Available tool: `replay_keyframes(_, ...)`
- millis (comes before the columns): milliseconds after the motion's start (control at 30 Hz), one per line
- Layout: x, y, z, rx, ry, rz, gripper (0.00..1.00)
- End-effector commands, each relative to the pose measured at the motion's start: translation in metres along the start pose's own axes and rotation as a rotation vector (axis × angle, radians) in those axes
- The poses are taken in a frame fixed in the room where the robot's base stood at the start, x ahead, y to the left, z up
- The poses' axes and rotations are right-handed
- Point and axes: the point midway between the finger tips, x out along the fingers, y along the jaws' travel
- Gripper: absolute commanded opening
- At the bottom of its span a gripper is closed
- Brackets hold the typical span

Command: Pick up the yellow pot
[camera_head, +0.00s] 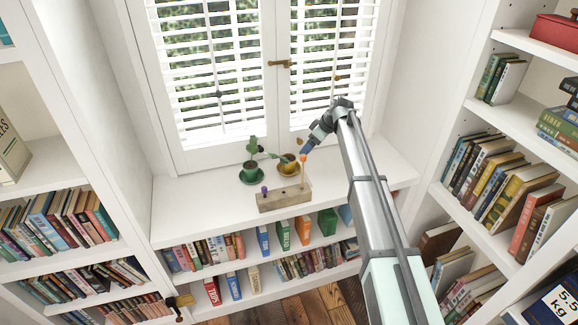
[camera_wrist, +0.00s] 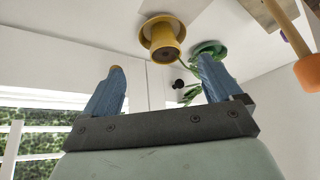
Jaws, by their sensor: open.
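The yellow pot (camera_head: 288,166) stands on a yellow saucer on the white window ledge, right of the green pot with its plant. In the wrist view the yellow pot (camera_wrist: 164,44) and its saucer (camera_wrist: 178,22) appear inverted, beyond the gap between the fingertips. My gripper (camera_head: 306,148) is beside and above the pot, to its right in the head view. Its two blue fingers (camera_wrist: 160,64) are apart with nothing between them, and no contact with the pot shows. The exact distance to the pot is hard to tell.
The green pot (camera_head: 252,173) stands close on the left; its plant shows in the wrist view (camera_wrist: 192,94). A wooden block (camera_head: 284,202) lies in front, with an orange-topped peg (camera_head: 303,160) close to my gripper. Window shutters stand behind; the ledge is clear at right.

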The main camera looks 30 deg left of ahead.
Motion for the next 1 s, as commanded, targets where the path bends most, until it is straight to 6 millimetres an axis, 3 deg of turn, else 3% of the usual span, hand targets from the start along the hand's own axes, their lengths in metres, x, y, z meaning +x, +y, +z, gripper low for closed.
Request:
replay_keyframes(33, 0.0, 0.002, -0.015, -0.026, 0.008, -0.005, 0.92)
replay_keyframes(167, 0.002, -0.001, -0.028, -0.056, 0.018, -0.011, 0.92)
replay_keyframes(367, 0.021, -0.001, -0.026, -0.056, 0.017, -0.013, 0.92)
replay_keyframes(700, 0.076, -0.002, -0.028, -0.054, 0.016, -0.012, 0.92)
replay_keyframes(1000, 0.093, -0.003, -0.028, -0.054, 0.017, -0.01, 0.92)
